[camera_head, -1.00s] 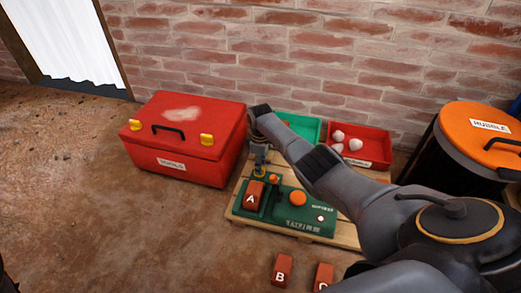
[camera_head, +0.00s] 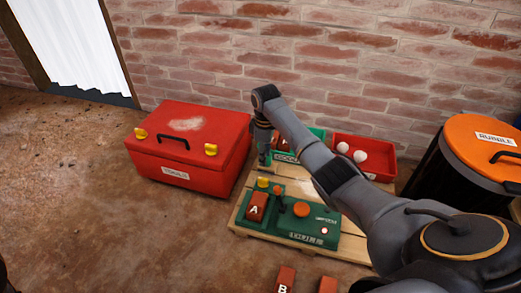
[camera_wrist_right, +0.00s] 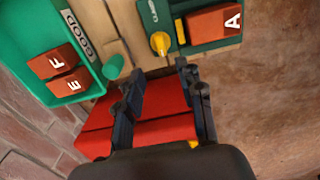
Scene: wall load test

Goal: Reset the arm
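My right arm reaches in from the right in the head view. Its gripper (camera_head: 265,158) hangs pointing down, behind the green test machine (camera_head: 325,229) and in front of the green bin. In the right wrist view the two fingers of the right gripper (camera_wrist_right: 160,78) stand apart with nothing held between them. Brick A (camera_head: 256,207) sits in the machine's left part, with a yellow knob (camera_head: 263,183) behind it. The knob (camera_wrist_right: 160,42) shows just beyond the fingertips in the wrist view, apart from them. My left gripper does not show.
A red toolbox (camera_head: 190,145) stands left of the wooden pallet (camera_head: 262,235). The green bin (camera_wrist_right: 65,92) holds bricks F and E. A red bin (camera_head: 377,172) holds white lumps. An orange-lidded rubble drum (camera_head: 485,140) stands right. Brick B (camera_head: 285,279) lies in front.

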